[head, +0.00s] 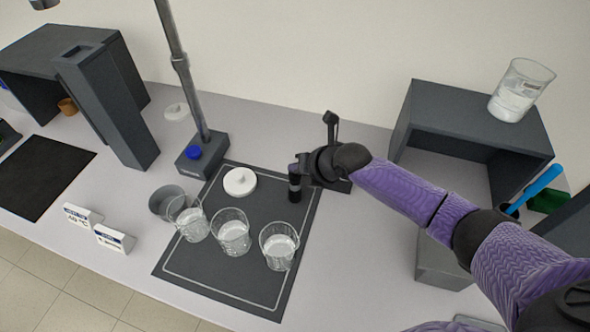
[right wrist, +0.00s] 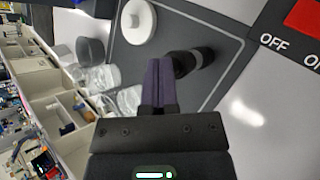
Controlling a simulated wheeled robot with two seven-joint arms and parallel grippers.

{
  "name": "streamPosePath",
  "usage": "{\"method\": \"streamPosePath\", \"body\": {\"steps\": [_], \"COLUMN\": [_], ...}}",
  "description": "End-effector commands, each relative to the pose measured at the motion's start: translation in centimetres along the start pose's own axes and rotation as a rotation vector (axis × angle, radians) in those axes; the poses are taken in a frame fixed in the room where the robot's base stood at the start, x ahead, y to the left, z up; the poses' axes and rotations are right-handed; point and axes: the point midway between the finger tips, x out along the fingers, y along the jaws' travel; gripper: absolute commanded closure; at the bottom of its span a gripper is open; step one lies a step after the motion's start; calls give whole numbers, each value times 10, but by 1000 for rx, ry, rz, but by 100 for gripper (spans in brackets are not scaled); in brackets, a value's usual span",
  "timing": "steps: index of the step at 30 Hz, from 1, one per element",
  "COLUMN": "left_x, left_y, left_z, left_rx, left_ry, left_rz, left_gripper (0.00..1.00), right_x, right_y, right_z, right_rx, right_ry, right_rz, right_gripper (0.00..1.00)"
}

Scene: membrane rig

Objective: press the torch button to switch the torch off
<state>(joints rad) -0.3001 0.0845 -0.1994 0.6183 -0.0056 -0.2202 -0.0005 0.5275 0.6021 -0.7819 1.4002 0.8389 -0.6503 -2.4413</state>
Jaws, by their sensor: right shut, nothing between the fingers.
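A short black cylinder, which I take to be the torch (head: 295,190), stands on the right side of the dark mat. It also shows in the right wrist view (right wrist: 197,60), just right of my fingertips. My right gripper (head: 293,169) is shut and empty, its purple fingers (right wrist: 158,64) at the upper end of the cylinder. I cannot tell whether they touch it. The button is not distinguishable, and I see no clear glow from the torch. My left gripper is not in view.
Three glass beakers (head: 231,237) and a white round lid (head: 240,181) stand on the mat (head: 205,262). A stand with a blue knob (head: 194,152) is behind. In the right wrist view, a red switch (right wrist: 304,18) marked OFF and ON lies right. A grey shelf (head: 470,115) stands right.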

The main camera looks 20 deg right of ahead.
Motion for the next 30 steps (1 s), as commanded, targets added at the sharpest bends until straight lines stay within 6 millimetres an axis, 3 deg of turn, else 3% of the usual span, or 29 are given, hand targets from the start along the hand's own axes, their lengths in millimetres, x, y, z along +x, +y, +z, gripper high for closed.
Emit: {"method": "streamPosePath", "body": {"steps": [8, 18, 30], "left_x": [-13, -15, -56], "left_y": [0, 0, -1], "left_z": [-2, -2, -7], "left_rx": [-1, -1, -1], "left_ry": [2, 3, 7], "left_rz": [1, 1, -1], "left_gripper": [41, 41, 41], "right_x": [-12, -14, -53], "right_y": [9, 10, 38], "right_z": [9, 10, 38], "right_rx": [-1, 0, -1], "right_ry": [0, 1, -1], "right_rz": [-1, -1, -1], "right_gripper": [100, 100, 100]}}
